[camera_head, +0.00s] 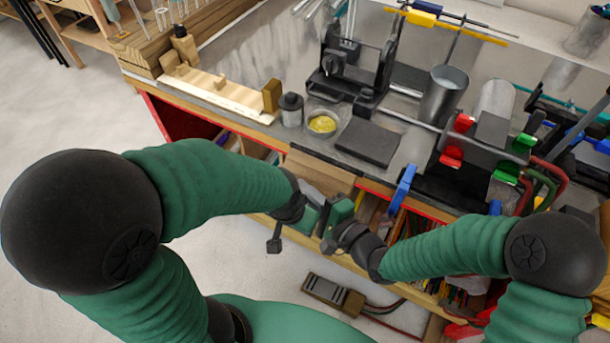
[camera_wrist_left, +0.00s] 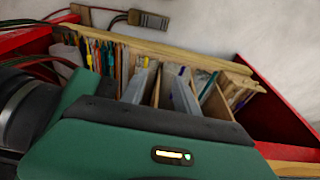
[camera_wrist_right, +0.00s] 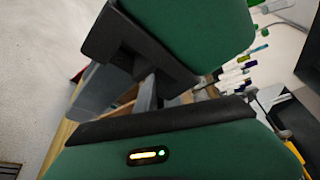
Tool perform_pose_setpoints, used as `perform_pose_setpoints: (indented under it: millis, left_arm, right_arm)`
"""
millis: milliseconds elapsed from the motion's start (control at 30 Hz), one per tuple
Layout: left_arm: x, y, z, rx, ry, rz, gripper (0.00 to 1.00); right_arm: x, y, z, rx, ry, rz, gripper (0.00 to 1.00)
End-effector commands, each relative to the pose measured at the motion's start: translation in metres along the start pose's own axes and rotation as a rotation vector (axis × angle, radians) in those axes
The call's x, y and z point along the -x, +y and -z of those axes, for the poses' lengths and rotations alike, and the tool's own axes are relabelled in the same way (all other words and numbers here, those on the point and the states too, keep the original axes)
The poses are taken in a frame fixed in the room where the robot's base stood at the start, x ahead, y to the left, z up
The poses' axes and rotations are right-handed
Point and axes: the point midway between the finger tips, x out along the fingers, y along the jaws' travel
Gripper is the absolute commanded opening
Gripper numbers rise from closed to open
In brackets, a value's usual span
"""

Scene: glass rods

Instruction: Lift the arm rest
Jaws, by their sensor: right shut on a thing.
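My left gripper (camera_head: 311,217) hangs in front of the bench's front edge, low and near the middle of the head view. My right gripper (camera_head: 341,214) is close beside it. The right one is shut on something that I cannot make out. In the right wrist view, a green and black body fills the top. A pale wooden piece (camera_head: 222,95) with an upright block lies at the bench's left front, apart from both grippers.
A dark flat pad (camera_head: 369,142), a yellow-filled dish (camera_head: 322,123), a small jar (camera_head: 291,110) and a metal cup (camera_head: 443,95) stand on the bench. A blue clamp (camera_head: 402,188) sits at its front edge. Open shelves with rods lie below. The floor at left is clear.

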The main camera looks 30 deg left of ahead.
Motion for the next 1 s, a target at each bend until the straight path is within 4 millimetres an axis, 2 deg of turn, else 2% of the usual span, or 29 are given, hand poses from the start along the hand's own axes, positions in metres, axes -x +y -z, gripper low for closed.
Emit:
perform_pose_setpoints:
  millis: [33, 200, 400, 667, 1000]
  left_arm:
    - [0.027, 0.0, 0.006, 0.0, 0.0, 0.0, 0.36]
    - [0.068, 0.0, 0.016, 0.0, 0.0, 0.0, 0.36]
    - [0.104, 0.0, 0.025, 0.0, 0.0, 0.0, 0.36]
    - [0.129, 0.0, 0.03, 0.0, 0.0, 0.0, 0.36]
    - [0.14, 0.0, 0.033, 0.0, 0.0, 0.0, 0.36]
  right_arm:
    - [0.003, -0.018, -0.005, -0.043, 0.002, -0.016, 0.0]
    - [0.004, -0.032, -0.009, -0.192, 0.004, -0.073, 0.0]
    - [0.004, -0.046, -0.009, -0.357, 0.007, -0.136, 0.0]
    - [0.003, -0.057, -0.006, -0.518, 0.009, -0.201, 0.0]
    - [0.002, -0.063, -0.003, -0.51, 0.009, -0.2, 0.0]
